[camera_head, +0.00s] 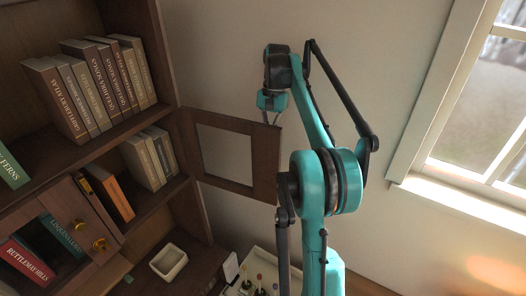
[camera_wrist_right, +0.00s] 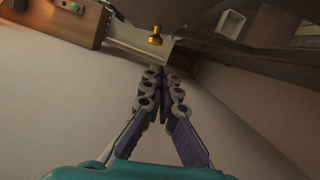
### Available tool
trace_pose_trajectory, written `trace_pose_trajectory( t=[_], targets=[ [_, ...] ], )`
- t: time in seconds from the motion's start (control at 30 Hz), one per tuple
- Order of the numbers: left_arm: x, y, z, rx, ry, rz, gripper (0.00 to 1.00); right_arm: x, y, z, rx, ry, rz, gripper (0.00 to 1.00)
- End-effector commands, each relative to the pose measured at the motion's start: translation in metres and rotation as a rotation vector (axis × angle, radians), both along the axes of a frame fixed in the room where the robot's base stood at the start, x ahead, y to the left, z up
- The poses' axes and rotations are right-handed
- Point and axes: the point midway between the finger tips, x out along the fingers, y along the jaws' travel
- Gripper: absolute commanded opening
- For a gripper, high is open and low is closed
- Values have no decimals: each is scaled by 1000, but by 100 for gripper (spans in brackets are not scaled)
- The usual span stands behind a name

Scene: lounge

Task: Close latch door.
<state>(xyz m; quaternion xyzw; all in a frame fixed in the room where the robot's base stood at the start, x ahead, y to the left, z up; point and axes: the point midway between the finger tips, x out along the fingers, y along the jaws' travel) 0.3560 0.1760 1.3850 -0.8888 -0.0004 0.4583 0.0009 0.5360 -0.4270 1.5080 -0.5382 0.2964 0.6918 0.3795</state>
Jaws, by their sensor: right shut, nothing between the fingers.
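The open door (camera_head: 262,146) is a dark brown wooden frame with an empty middle. It stands swung out from the right edge of the bookcase. My right gripper (camera_head: 271,121) is at the door's upper outer corner, its fingertips close to the frame; I cannot tell if they touch. In the right wrist view, its fingers (camera_wrist_right: 162,74) are together and empty. A brass knob (camera_wrist_right: 155,36) appears just beyond the fingertips there, beside dark wood. My left gripper is out of view.
The bookcase (camera_head: 163,50) on the left holds several rows of books. Brass knobs (camera_head: 98,243) show on a cabinet front at lower left. A white square bowl (camera_head: 169,262) stands on the lower surface. A window (camera_head: 480,130) is at right, with bare wall between.

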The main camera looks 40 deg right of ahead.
Motion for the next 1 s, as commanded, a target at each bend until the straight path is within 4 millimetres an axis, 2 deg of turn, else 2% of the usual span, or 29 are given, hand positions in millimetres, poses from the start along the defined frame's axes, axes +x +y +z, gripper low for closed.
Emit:
trace_pose_trajectory(
  t=[0.07, 0.2, 0.37, 1.0],
  targets=[
    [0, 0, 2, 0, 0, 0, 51, -3, 4, -13, 0, 0, 1, 0],
    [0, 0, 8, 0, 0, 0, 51, -14, 22, -12, 0, -1, 3, 0],
    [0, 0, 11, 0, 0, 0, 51, -22, 34, -13, 0, 0, 1, 0],
    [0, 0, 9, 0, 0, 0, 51, -29, 44, -14, 1, 0, -28, 0]
  ],
)
